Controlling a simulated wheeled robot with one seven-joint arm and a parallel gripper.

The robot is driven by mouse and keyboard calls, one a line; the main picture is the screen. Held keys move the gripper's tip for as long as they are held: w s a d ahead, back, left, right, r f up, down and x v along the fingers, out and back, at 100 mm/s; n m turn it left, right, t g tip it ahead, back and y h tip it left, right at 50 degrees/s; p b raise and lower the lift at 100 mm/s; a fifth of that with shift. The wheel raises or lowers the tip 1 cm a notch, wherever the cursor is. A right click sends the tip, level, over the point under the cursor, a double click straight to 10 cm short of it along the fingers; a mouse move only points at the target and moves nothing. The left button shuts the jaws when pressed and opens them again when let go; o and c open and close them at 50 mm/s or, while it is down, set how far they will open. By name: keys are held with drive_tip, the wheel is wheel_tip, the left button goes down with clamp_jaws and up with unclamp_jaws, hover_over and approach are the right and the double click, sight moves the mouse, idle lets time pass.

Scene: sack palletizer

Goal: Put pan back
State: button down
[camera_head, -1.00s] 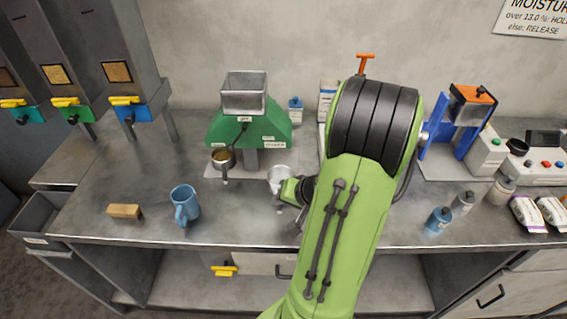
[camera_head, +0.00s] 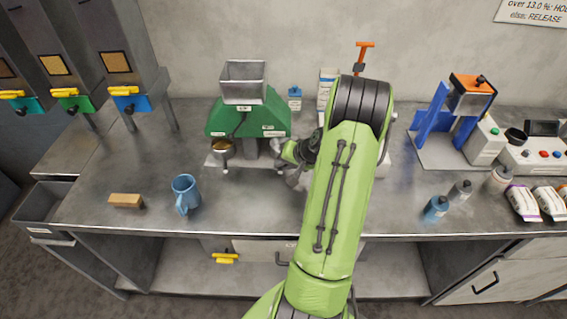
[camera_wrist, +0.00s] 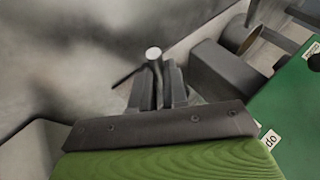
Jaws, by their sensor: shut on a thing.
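The pan (camera_head: 277,146) is a small silvery piece at my gripper's tip in the head view, beside the green machine's right side. Most of it is hidden by the gripper. My gripper (camera_head: 284,152) is shut on it. In the wrist view the two dark fingers (camera_wrist: 158,88) close around a short grey handle with a pale round end (camera_wrist: 153,53). The pan's bowl cannot be made out clearly there.
The green machine (camera_head: 220,125) with a hopper (camera_head: 244,82) stands close left of my gripper, with a filled cup (camera_head: 222,150) at its front. A blue mug (camera_head: 185,193) and a wooden block (camera_head: 126,201) are front left.

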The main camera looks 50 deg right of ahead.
drive_tip(key=shift+a, duration=0.1)
drive_tip(key=c, duration=1.1)
unclamp_jaws()
drive_tip(key=shift+f, duration=0.1)
drive_tip(key=shift+c, duration=0.2)
